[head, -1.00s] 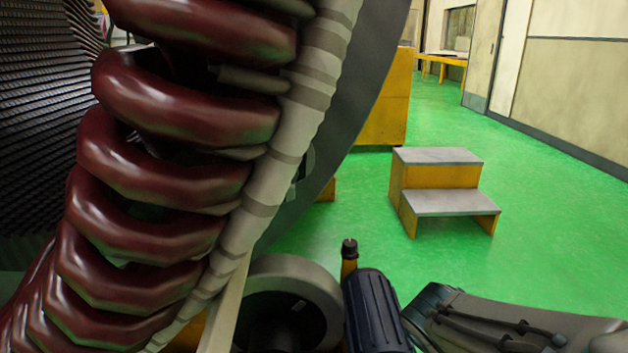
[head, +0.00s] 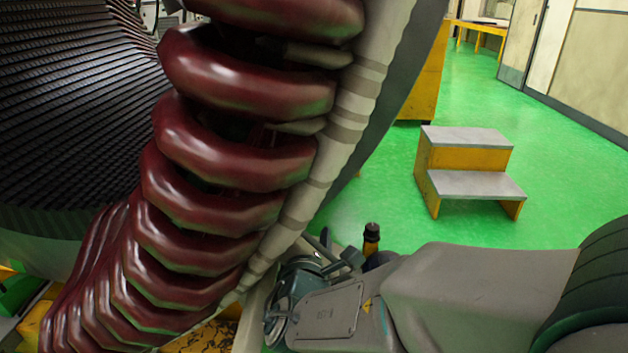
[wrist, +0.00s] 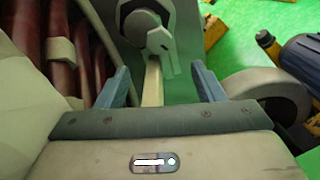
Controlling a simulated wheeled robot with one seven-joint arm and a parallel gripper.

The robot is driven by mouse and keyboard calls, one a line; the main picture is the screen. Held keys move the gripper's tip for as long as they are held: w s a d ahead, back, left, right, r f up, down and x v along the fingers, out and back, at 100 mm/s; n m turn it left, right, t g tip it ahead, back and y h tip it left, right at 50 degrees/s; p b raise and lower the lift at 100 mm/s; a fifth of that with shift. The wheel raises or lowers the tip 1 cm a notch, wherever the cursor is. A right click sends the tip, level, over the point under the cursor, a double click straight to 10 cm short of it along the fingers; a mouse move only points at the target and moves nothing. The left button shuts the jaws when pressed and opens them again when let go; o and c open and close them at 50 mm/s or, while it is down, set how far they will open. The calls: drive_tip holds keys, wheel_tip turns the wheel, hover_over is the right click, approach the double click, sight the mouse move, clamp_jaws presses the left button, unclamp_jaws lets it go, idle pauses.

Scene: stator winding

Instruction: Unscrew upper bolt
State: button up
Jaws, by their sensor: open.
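My gripper (wrist: 160,68) shows in the wrist view with its two blue-grey fingers apart and nothing held between them. Beyond the fingers is a grey round fitting (wrist: 143,24) with a pale bracket-like piece (wrist: 160,42) on it. A narrow beige bar (wrist: 153,88) runs below it, in line with the gap between the fingers. I cannot make out which part is the upper bolt. The stator's dark red coils (head: 235,155) fill the left of the head view, beside a pale segmented ring (head: 345,120). In the head view my arm hides what lies at lower right.
The red coils (wrist: 45,35) stand close on the left of my gripper in the wrist view. A round beige wheel-like part (wrist: 255,92) is on the right. Yellow steps with grey treads (head: 472,165) stand on the open green floor (head: 375,205).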

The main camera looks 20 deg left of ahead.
sight(313, 189)
drive_tip(key=b+x, duration=0.1)
drive_tip(key=x, duration=1.2)
drive_tip(key=shift+w+a, duration=0.25)
drive_tip(key=shift+w, duration=0.05)
drive_tip(key=c, duration=1)
